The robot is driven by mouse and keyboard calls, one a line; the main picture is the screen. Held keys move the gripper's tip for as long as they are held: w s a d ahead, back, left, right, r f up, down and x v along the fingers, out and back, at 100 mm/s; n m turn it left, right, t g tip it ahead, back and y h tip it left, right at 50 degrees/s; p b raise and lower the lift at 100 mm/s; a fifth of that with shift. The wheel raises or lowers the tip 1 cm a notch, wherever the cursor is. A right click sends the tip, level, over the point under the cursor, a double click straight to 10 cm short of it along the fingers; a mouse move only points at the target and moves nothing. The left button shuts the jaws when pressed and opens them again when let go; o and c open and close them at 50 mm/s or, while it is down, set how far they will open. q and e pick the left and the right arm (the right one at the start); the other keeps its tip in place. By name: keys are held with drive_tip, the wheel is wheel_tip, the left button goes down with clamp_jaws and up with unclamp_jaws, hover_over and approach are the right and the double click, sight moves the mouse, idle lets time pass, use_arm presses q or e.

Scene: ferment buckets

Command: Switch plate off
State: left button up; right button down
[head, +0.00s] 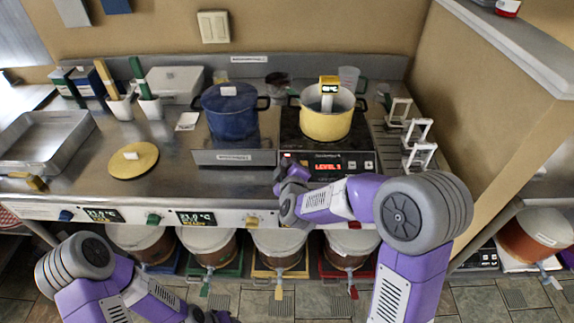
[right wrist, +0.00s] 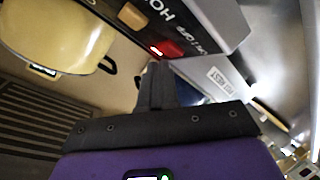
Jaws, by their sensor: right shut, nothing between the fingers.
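The black hot plate (head: 299,146) stands on the steel counter with the yellow pot (head: 326,124) on it. Its front display (head: 328,167) glows red and seems to read a level. In the right wrist view, the plate's front panel (right wrist: 188,22) shows an ON/OFF marking and a red light (right wrist: 155,50). My right gripper (head: 283,165) is at the left end of that panel, its fingers shut and empty; they also show in the right wrist view (right wrist: 160,68), just short of the panel. Contact cannot be told. My left gripper (head: 208,316) is low at the bottom edge, mostly cut off.
A blue pot (head: 230,112) sits left on the steel pot rest (head: 233,158). A yellow lid (head: 134,160) and metal tray (head: 47,141) lie further left. White racks (head: 419,131) stand right. Several lidded buckets (head: 279,243) sit below the counter edge.

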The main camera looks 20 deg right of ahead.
drive_tip(key=shift+w+f, duration=0.2)
drive_tip(key=shift+f, duration=0.2)
idle(0.7)
drive_tip(key=shift+s+r+p, duration=0.45)
drive_tip(key=shift+r+p, duration=0.15)
drive_tip(key=shift+r, duration=0.25)
drive_tip(key=s+r+p, duration=0.2)
drive_tip(key=r+p, duration=0.1)
drive_tip(key=a+r+p, duration=0.1)
drive_tip(key=r+p, duration=0.1)
drive_tip(key=shift+s+r, duration=0.1)
drive_tip(key=shift+s, duration=0.3)
idle(0.6)
